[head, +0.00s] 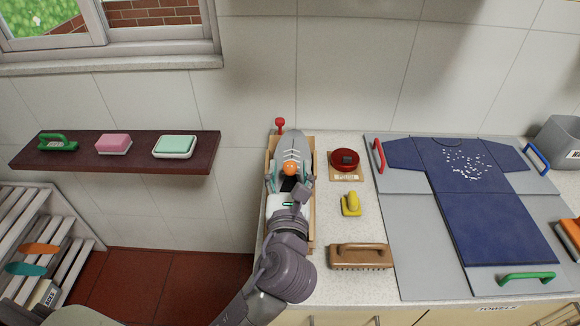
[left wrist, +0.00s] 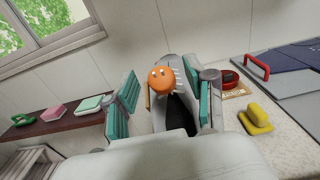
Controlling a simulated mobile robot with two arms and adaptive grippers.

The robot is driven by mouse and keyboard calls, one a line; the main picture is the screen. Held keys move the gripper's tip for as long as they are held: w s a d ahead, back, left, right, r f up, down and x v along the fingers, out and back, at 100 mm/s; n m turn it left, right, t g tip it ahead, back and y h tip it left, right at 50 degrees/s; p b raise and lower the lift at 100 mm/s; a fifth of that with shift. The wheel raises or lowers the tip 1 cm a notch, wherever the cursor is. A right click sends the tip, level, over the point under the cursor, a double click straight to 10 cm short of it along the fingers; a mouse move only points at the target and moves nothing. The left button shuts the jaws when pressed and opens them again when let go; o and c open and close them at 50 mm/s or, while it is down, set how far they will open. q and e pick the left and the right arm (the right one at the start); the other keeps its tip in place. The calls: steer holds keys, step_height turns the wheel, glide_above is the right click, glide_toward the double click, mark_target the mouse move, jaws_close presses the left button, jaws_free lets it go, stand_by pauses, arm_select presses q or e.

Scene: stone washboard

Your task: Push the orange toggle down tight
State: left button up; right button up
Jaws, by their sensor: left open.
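The orange toggle (head: 290,168) is a round ball on the laces of a grey shoe (head: 291,146). The shoe lies in a wooden tray (head: 311,225) on the counter. My left gripper (head: 290,181) is over the shoe, open, with teal-padded fingers on either side of it. In the left wrist view the toggle (left wrist: 162,80) shows between the two fingers (left wrist: 165,98), and I cannot tell whether they touch it. The gripper and arm hide the near part of the shoe and tray. My right gripper is not in view.
A red knob (head: 280,123) stands behind the shoe. To the right are a red round item (head: 345,159), a yellow brush (head: 351,204), a brown brush (head: 360,256) and a blue shirt (head: 490,215) on grey boards. A dark shelf (head: 115,163) is at the left.

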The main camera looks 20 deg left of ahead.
arm_select(q)
steer(key=shift+w+a, duration=0.15)
steer(key=shift+w, duration=0.6)
steer(key=shift+w+a, duration=0.15)
steer(key=shift+w, duration=0.05)
steer(key=c, duration=0.8)
jaws_close()
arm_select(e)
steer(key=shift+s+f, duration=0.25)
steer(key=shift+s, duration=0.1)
